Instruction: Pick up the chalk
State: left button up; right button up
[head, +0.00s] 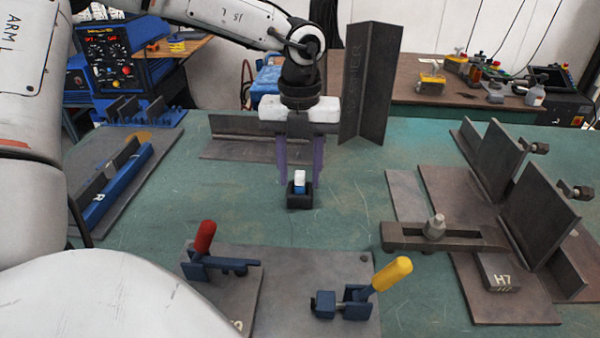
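The chalk (300,178) is a short white piece with a blue lower part. It stands upright in a small black holder (300,202) on the green table. My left gripper (301,173) points down over the holder, its two purple fingers spread apart. One finger shows on each side of the chalk, with gaps between; I cannot tell the exact depth of the fingertips relative to it. My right gripper is not in view.
Toggle clamps with a red handle (205,236) and a yellow handle (392,273) stand in front on steel plates. A tall angle piece (368,85) rises behind right of the gripper. Welded plates (540,218) occupy the right. Green tabletop around the holder is clear.

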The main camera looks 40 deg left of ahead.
pick_arm(q)
jog(key=shift+f, duration=0.15)
grip_shut()
